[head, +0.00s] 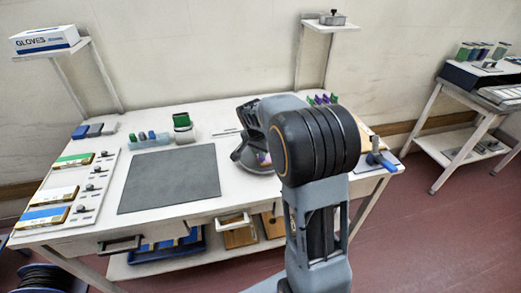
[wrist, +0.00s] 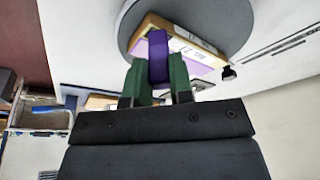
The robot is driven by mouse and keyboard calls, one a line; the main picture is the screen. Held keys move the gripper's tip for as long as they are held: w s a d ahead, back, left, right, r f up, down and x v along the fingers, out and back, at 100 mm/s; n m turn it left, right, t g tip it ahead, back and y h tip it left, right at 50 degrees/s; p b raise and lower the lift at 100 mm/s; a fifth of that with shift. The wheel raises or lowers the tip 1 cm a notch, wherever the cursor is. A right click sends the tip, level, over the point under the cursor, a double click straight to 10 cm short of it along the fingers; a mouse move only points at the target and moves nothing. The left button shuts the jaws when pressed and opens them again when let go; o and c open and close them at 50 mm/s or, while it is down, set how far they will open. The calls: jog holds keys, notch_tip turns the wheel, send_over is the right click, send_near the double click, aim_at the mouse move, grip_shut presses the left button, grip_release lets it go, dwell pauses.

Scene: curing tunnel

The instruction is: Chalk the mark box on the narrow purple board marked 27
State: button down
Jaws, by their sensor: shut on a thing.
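My gripper (wrist: 158,72) has green fingers and is shut on a purple chalk (wrist: 158,50). In the wrist view the chalk's far end reaches over a board (wrist: 197,45) with a purple strip, a pale label with print and a tan edge. The print is too small and turned to read surely. The board lies on a round grey turntable (wrist: 227,14). I cannot tell whether the chalk touches the board. The mark box is not clear to me. In the head view my arm hides most of the turntable (head: 262,185) and the board.
A dark grey mat (head: 170,180) lies on the white workbench. A green-topped block (head: 182,122) and small coloured pieces (head: 148,138) are behind the mat. A blue-handled tool (head: 376,152) is at the right.

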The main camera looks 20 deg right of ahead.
jog(key=shift+s+f, duration=0.1)
jog(key=shift+s, duration=0.1)
jog(key=shift+w, duration=0.55)
jog(key=shift+s, duration=0.5)
jog(key=shift+w+r, duration=0.2)
jog(key=shift+w, duration=0.4)
jog(key=shift+r, duration=0.1)
jog(key=shift+r+p, duration=1.95)
jog(key=shift+r, duration=1)
